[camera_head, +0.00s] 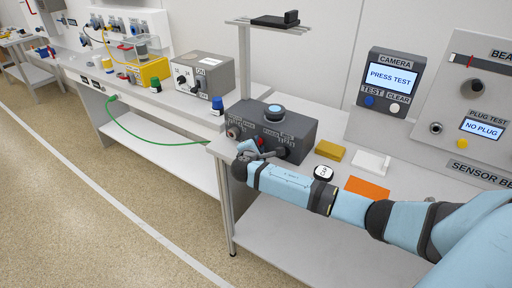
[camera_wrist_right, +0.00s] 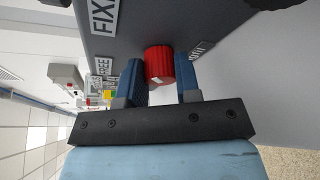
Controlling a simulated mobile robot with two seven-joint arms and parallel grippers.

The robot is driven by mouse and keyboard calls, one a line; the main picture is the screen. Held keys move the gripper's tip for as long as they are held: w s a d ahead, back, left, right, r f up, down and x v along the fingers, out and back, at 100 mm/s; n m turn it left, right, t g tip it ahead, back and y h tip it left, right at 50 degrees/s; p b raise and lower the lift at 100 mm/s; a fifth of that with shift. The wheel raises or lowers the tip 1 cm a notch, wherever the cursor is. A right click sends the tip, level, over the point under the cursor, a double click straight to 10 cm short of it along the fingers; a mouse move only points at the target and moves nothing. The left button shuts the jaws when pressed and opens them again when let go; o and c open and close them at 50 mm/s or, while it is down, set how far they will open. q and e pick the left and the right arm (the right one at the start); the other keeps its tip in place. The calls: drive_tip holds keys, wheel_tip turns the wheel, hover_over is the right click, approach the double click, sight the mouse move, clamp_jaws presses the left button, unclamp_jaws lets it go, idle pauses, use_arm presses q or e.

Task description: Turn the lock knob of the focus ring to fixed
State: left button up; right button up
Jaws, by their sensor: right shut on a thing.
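The red lock knob (camera_wrist_right: 158,66) sits on the face of a dark grey box (camera_head: 298,130). My right gripper (camera_wrist_right: 160,76) has its two blue fingers on either side of the knob and is shut on it. In the head view, a bit of the red knob (camera_head: 260,142) shows beside the gripper. White labels lie near it in the wrist view: one starting "FIX" (camera_wrist_right: 103,15), one ending "REE" (camera_wrist_right: 104,67), and one partly hidden by a finger. The knob's pointing direction cannot be told. Which part is the focus ring is unclear. My left gripper is out of view.
A round blue-topped part (camera_head: 274,111) stands on the box. A yellow block (camera_head: 330,150), a white piece (camera_head: 371,163), a round black-and-white item (camera_head: 323,173) and an orange pad (camera_head: 367,187) lie to the right. A metal post (camera_head: 244,65) rises behind the box.

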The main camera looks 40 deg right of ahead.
idle(0.4)
drive_tip(key=o, duration=0.9)
drive_tip(key=v, duration=1.4)
drive_tip(key=shift+s+f, duration=0.1)
drive_tip(key=shift+f, duration=0.05)
